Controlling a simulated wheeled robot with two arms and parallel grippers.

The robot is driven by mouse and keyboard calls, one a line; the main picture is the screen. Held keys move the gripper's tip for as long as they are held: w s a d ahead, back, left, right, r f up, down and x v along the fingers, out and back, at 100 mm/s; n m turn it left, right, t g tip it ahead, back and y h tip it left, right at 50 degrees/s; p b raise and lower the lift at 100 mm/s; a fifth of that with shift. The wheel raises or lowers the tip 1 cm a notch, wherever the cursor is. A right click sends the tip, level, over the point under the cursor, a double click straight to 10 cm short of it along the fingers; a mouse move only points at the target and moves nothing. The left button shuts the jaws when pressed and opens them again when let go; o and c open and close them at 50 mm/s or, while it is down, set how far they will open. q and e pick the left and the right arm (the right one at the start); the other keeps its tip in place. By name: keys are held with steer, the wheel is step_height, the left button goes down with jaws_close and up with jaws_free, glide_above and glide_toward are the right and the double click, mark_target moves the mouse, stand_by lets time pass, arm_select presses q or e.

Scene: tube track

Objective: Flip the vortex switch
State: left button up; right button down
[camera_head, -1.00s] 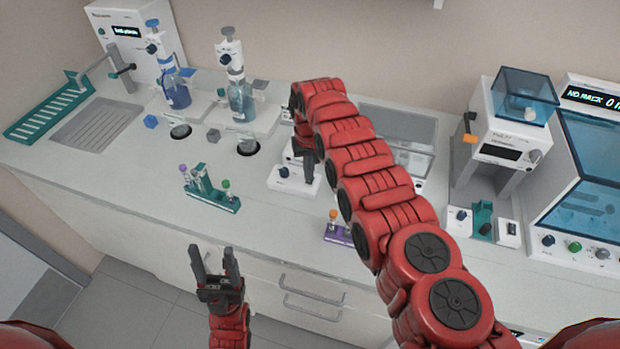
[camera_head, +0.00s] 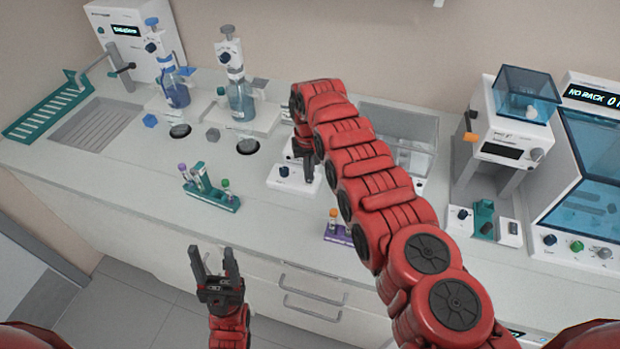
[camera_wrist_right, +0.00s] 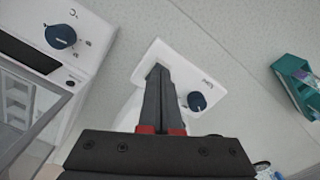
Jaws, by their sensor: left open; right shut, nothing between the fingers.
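The vortex device appears to be the small white unit (camera_head: 284,186) at the middle of the bench, partly hidden by my right arm. It has a dark blue knob (camera_head: 284,171) on its front, which also shows in the right wrist view (camera_wrist_right: 197,101). My right gripper (camera_head: 308,182) is shut and empty, pointing down over the unit to the right of the knob. In the right wrist view its fingertips (camera_wrist_right: 158,68) overlap the white unit beside the knob. I cannot make out a separate switch; the fingers may hide it. My left gripper (camera_head: 212,252) is open and empty in front of the bench.
A teal tube rack (camera_head: 212,195) stands left of the unit and a purple rack (camera_head: 338,233) stands to its front right. A clear-walled bath (camera_head: 405,125) is behind my right arm. Bottle dispensers (camera_head: 240,95) stand at the back left.

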steer(key=shift+s+f+b, duration=0.1)
steer(key=shift+f+b, duration=0.55)
steer(key=shift+r+p, duration=0.75)
steer(key=shift+p, duration=0.1)
step_height(320, 180, up, 2)
steer(key=shift+r+p, duration=0.25)
steer(key=shift+p, duration=0.75)
step_height(320, 180, up, 2)
steer(key=shift+p, duration=0.9)
steer(key=shift+r+p, duration=0.3)
steer(key=shift+r, duration=0.25)
